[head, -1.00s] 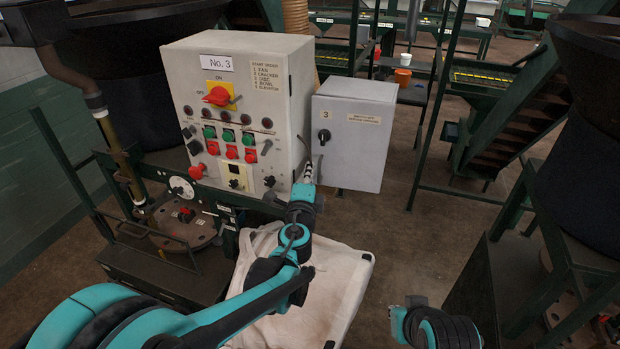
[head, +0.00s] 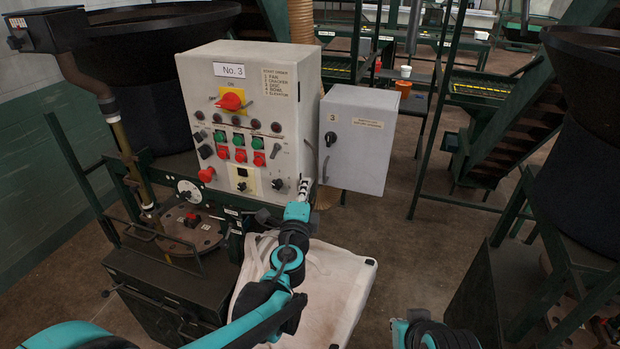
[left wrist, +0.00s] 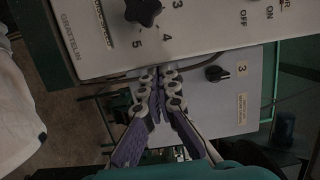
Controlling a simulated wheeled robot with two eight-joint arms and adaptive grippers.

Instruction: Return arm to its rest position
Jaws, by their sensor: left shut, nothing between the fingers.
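My left arm reaches up from the bottom of the head view. Its gripper (head: 305,188) is shut and empty, with the fingertips in front of the lower right corner of the No. 3 control panel (head: 234,72). In the left wrist view the two fingers (left wrist: 158,88) are together, pointing up at the panel's lower edge. I cannot tell whether they touch the panel. Part of my right arm (head: 430,333) shows at the bottom of the head view. Its gripper cannot be made out.
A grey switch box (head: 356,150) stands right of the panel. A white bulk bag (head: 325,290) is below my left arm. A dark machine base (head: 165,285) is at left, and a black hopper on a green frame (head: 590,140) at right.

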